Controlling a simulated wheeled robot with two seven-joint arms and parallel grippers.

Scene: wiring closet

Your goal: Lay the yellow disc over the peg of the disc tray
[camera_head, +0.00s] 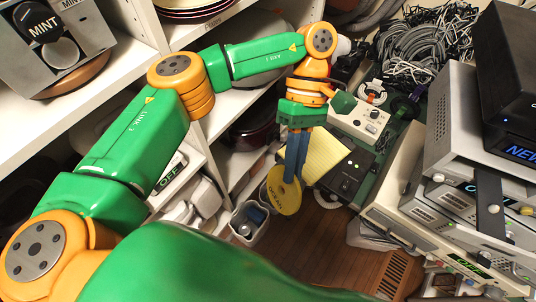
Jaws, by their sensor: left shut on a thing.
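The yellow disc (284,200) hangs below my left gripper (293,178), near the picture's middle. Dark lettering shows on its face. The gripper's blue fingers point down and are shut on the disc's upper part, covering some of it. The disc looks held clear of the wooden floor behind it, tilted towards the camera. I cannot make out the disc tray or its peg for certain; a grey edge shows just left of the disc. My right gripper is not in view.
A white bin (249,222) with small items is left of the disc. A yellow notepad (327,155) and a black box (347,175) lie to the right. Stacked grey devices (465,190) fill the right side. White shelves (120,60) stand left. Wooden floor (330,240) shows below.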

